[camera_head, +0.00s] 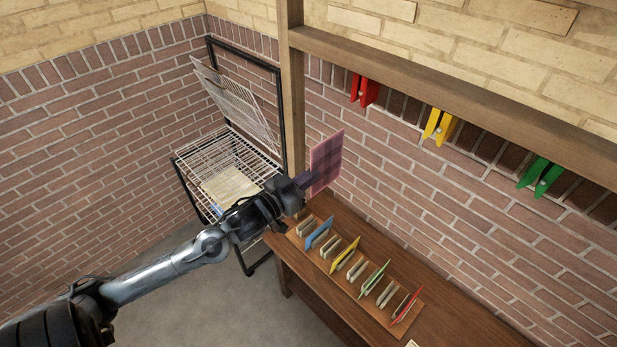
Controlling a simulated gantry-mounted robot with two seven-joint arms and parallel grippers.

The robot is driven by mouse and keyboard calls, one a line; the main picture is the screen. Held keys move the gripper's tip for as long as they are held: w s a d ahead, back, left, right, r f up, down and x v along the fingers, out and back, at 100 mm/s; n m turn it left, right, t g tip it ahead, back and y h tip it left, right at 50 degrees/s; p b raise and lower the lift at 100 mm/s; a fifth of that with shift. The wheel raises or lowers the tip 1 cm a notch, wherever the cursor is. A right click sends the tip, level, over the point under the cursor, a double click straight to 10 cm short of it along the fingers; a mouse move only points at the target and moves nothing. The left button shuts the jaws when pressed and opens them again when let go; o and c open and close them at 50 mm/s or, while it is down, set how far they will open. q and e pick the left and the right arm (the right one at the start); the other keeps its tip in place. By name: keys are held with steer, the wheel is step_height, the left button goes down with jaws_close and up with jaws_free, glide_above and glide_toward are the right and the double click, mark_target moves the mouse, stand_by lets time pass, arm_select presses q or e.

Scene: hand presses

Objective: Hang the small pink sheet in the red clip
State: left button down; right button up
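The small pink sheet (327,162) stands upright in the air above the left end of the bench, at the tip of my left gripper (304,181). My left gripper appears shut on its lower left edge; the fingertips are small and dark. The red clip (367,91) hangs under the wooden beam, up and to the right of the sheet and apart from it. My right gripper is not in view.
A yellow clip (439,127) and a green clip (540,177) hang further right on the beam (450,95). A wooden rack (352,266) with several coloured cards lies on the bench (440,305). A wire drying rack (235,150) stands left, beside a wooden post (292,110).

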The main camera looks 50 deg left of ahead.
mark_target(341, 140)
arm_select(q)
steer(key=shift+w+a+r+b, duration=0.15)
steer(key=shift+w+b, duration=0.15)
steer(key=shift+w, duration=0.55)
steer(key=shift+w+r+b, duration=0.2)
steer(key=shift+w+b, duration=0.15)
steer(key=shift+w, duration=0.45)
steer(key=shift+w+a+r+b, duration=0.15)
steer(key=shift+w+b, duration=0.15)
steer(key=shift+w, duration=0.55)
steer(key=w, duration=0.2)
steer(key=w+b, duration=0.1)
steer(key=w, duration=0.2)
steer(key=w+b, duration=0.1)
steer(key=w, duration=0.1)
steer(key=shift+w+r, duration=0.15)
steer(key=shift+r, duration=0.2)
step_height(341, 140, up, 2)
steer(key=shift+r+p, duration=0.25)
steer(key=shift+p, duration=0.85)
steer(key=shift+r, duration=0.1)
steer(key=shift+p, duration=0.4)
steer(key=shift+r+p, duration=0.25)
steer(key=shift+p, duration=0.25)
